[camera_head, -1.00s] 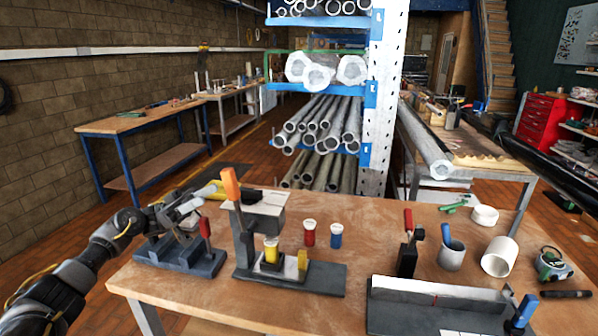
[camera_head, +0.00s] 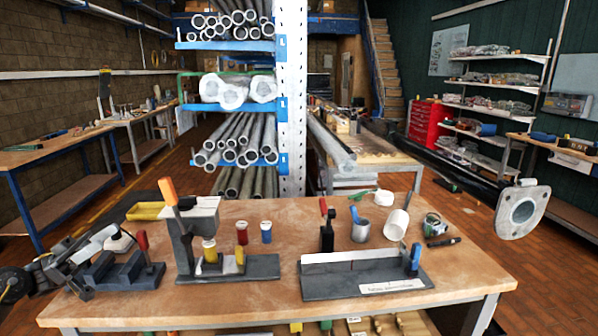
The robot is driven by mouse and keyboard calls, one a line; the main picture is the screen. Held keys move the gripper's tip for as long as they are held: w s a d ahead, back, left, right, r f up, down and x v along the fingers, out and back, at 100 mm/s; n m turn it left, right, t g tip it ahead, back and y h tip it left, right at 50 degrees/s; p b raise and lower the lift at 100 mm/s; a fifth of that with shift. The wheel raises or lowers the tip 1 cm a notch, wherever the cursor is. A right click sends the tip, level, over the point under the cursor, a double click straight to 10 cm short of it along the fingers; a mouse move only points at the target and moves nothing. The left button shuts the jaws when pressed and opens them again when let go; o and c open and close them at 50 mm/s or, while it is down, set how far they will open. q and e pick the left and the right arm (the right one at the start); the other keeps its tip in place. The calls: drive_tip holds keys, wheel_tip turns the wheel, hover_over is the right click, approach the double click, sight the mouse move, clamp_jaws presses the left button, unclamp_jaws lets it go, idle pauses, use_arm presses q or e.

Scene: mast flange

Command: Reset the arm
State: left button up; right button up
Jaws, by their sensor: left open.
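My left arm comes in from the left edge. My left gripper (camera_head: 105,240) is open over the left end of the workbench (camera_head: 300,215), above and behind a dark vise-like block with a red handle (camera_head: 120,275). A pale rounded item shows close to its fingertips; I cannot tell whether they touch. My right gripper is not in view. A grey mast flange (camera_head: 521,212) with a round hole is at the end of a dark pole on the right, beyond the bench's right edge.
On the bench stand an orange-handled press (camera_head: 183,235), red (camera_head: 242,232) and blue (camera_head: 266,232) small containers, a long dark fixture (camera_head: 365,275), and cups (camera_head: 396,225). A pipe rack (camera_head: 293,110) stands behind.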

use_arm(q)
drive_tip(key=w+d+f+n+t+y, duration=0.1)
drive_tip(key=d+f+n+t+y, duration=0.5)
drive_tip(key=d+f, duration=0.55)
drive_tip(key=d+f+n+t+y, duration=0.35)
drive_tip(key=d+f+y, duration=0.5)
drive_tip(key=f, duration=0.65)
drive_tip(key=s+f+n+g+y, duration=0.2)
drive_tip(key=s+f+g+y, duration=0.15)
drive_tip(key=s, duration=0.65)
drive_tip(key=s+f+n+g+y, duration=0.1)
drive_tip(key=s+f+g+y, duration=0.2)
drive_tip(key=s, duration=0.8)
drive_tip(key=s+f+n+g+y, duration=0.2)
drive_tip(key=s+f+g, duration=0.25)
drive_tip(key=s, duration=0.55)
wheel_tip(320, 180, down, 25)
drive_tip(key=s, duration=0.1)
drive_tip(key=s+a+f+m+g, duration=0.1)
drive_tip(key=s+a+f, duration=0.1)
drive_tip(key=s+f, duration=1.5)
drive_tip(key=shift+g+y, duration=0.35)
drive_tip(key=shift+y, duration=0.05)
